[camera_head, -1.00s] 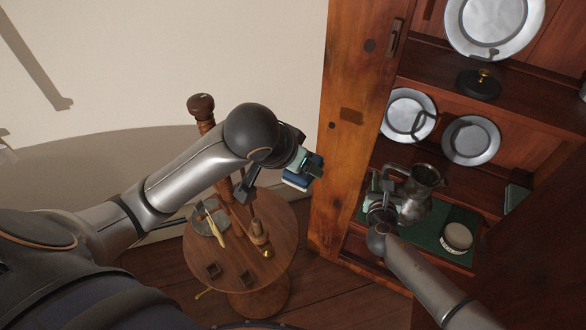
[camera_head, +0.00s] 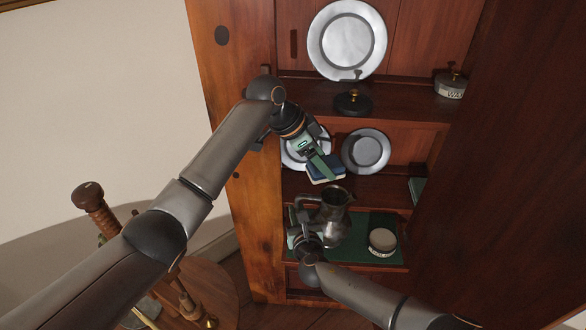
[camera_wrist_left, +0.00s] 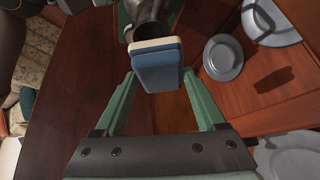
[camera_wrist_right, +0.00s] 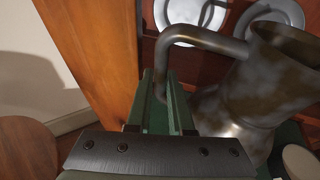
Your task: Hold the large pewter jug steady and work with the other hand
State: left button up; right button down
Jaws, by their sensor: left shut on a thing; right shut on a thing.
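The large pewter jug (camera_head: 333,215) stands upright on a green mat (camera_head: 362,259) on the cabinet's lower shelf. My right gripper (camera_head: 300,226) is at the jug's left side, shut on its handle; the right wrist view shows the handle (camera_wrist_right: 200,36) coming down between the fingers. My left gripper (camera_head: 320,160) is shut on a blue-and-white pad (camera_head: 327,172) and holds it above the jug, apart from it in the head view. The left wrist view shows the pad (camera_wrist_left: 157,70) with part of the jug (camera_wrist_left: 148,14) behind it.
A round labelled tin (camera_head: 382,241) stands on the mat right of the jug. Plates (camera_head: 366,151) lean on the shelf behind. A dark lidded item (camera_head: 352,103) and a labelled tin (camera_head: 450,84) stand higher. A cabinet door (camera_head: 490,190) bounds the right; a round table (camera_head: 212,285) is lower left.

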aim_at(340, 163)
pick_arm(q)
jog(key=d, duration=0.1)
jog(key=d+m, duration=0.1)
jog(key=d, duration=0.1)
jog(key=shift+w+r+m+g, duration=0.15)
jog(key=shift+r+m+g, duration=0.15)
jog(key=shift+g, duration=0.1)
jog(key=shift+d+f, duration=0.1)
jog(key=shift+f, duration=3.25)
jog(key=shift+f, duration=0.7)
